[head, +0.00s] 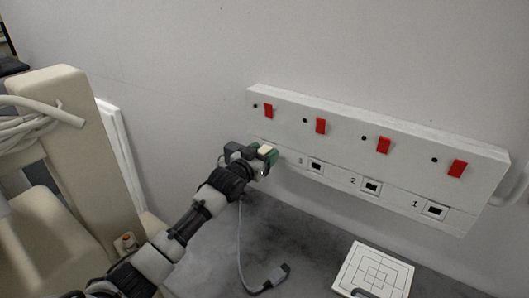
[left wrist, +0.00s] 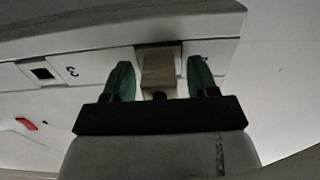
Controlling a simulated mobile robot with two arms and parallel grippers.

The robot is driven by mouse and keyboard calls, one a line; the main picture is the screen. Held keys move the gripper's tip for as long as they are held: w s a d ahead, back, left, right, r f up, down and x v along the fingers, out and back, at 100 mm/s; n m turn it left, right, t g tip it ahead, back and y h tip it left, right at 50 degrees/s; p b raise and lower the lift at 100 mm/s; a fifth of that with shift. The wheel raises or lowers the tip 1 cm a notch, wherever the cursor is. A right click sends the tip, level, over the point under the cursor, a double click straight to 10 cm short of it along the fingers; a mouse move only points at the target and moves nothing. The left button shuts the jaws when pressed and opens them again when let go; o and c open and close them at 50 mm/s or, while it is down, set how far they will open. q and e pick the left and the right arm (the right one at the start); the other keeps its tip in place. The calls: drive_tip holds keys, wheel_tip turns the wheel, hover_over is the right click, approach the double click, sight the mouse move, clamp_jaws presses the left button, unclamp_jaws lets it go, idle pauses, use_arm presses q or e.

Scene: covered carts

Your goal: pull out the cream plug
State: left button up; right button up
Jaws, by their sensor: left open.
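The cream plug (head: 266,150) sits at the left end of the white wall socket strip (head: 470,219). In the left wrist view the plug (left wrist: 160,72) shows as a tan block against the strip. My left gripper (head: 265,154) is at the plug, with its green fingers on either side of it. The left wrist view shows the gripper (left wrist: 161,80) open, with a gap between each finger and the plug. The gripper hides part of the plug and its socket in the head view. My right gripper is not in view.
Red switches (head: 320,126) line the strip above several empty sockets (head: 371,187). A grey cable with a loose connector (head: 279,273) hangs below my gripper. A white square panel (head: 374,272) lies at lower right. A cream cart post (head: 85,130) with coiled cable stands left.

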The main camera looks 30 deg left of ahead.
use_arm(q)
drive_tip(key=shift+p, duration=0.35)
idle(0.6)
drive_tip(key=shift+c, duration=0.4)
clamp_jaws()
drive_tip(key=shift+s+f+p, duration=0.1)
drive_tip(key=shift+s+p, duration=0.25)
drive_tip(key=shift+p, duration=0.05)
drive_tip(key=shift+s+a+p, duration=0.1)
drive_tip(key=shift+s+p, duration=0.25)
drive_tip(key=shift+s, duration=0.35)
drive_tip(key=shift+s+a+p, duration=0.15)
drive_tip(key=shift+s+p, duration=0.5)
drive_tip(key=shift+s, duration=0.3)
drive_tip(key=shift+s+a+p, duration=0.15)
drive_tip(key=shift+s+p, duration=0.45)
drive_tip(key=shift+s, duration=0.35)
